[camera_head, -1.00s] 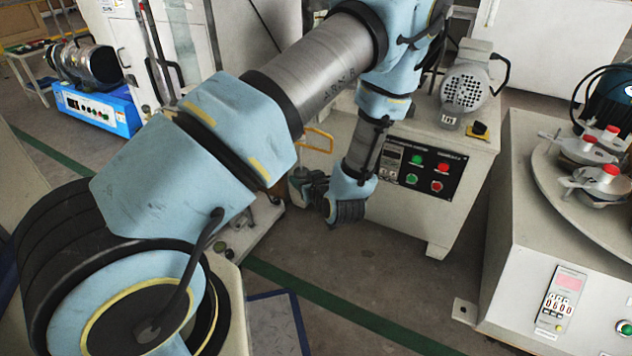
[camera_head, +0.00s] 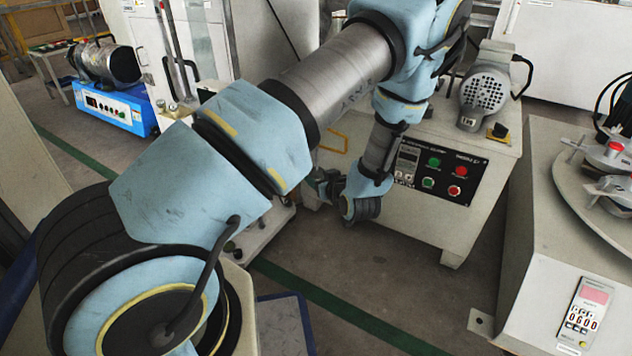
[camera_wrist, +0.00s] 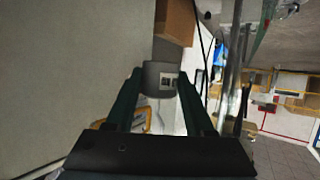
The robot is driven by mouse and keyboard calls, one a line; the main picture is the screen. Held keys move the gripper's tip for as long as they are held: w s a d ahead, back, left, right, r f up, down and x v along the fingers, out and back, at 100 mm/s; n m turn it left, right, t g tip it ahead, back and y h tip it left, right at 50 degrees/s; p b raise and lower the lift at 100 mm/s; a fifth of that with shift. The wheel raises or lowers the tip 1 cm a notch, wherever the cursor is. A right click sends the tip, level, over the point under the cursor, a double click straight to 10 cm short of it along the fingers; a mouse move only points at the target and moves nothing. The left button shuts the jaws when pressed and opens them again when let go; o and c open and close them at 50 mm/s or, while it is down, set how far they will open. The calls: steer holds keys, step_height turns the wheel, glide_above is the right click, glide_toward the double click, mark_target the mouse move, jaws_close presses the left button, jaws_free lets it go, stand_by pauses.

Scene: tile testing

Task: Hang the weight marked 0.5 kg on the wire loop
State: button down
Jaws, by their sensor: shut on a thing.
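My gripper (camera_wrist: 161,88) is shut on a grey cylindrical weight (camera_wrist: 160,72) in the wrist view. The weight sits between the two dark fingertips and carries a small pale label with dark marks, too small to read. In the head view my gripper (camera_head: 326,184) hangs low at the end of my arm, left of the control box; the weight cannot be made out clearly there. A thin dark wire (camera_wrist: 206,58) shows right of the weight in the wrist view, apart from it in the picture. I cannot tell whether it belongs to the wire loop.
A control box (camera_head: 462,218) with red and green buttons stands right of my gripper. A yellow bar frame (camera_head: 334,143) is behind the arm. A machine with a round plate (camera_head: 573,190) stands at the right. A blue device (camera_head: 118,108) is at far left. Floor is free in front.

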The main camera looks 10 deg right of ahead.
steer(key=shift+w+d+f+b, duration=0.3)
steer(key=shift+w+d+b, duration=0.05)
steer(key=shift+w+d, duration=0.35)
steer(key=shift+w+d+f+b, duration=0.3)
steer(key=shift+w+d+b, duration=0.1)
steer(key=shift+w+d, duration=0.25)
steer(key=shift+w+d+f+b, duration=0.35)
steer(key=shift+w+d, duration=0.2)
steer(key=shift+w, duration=0.2)
steer(key=shift+s+f, duration=0.1)
steer(key=shift+f, duration=0.3)
steer(key=shift+c, duration=0.9)
jaws_free()
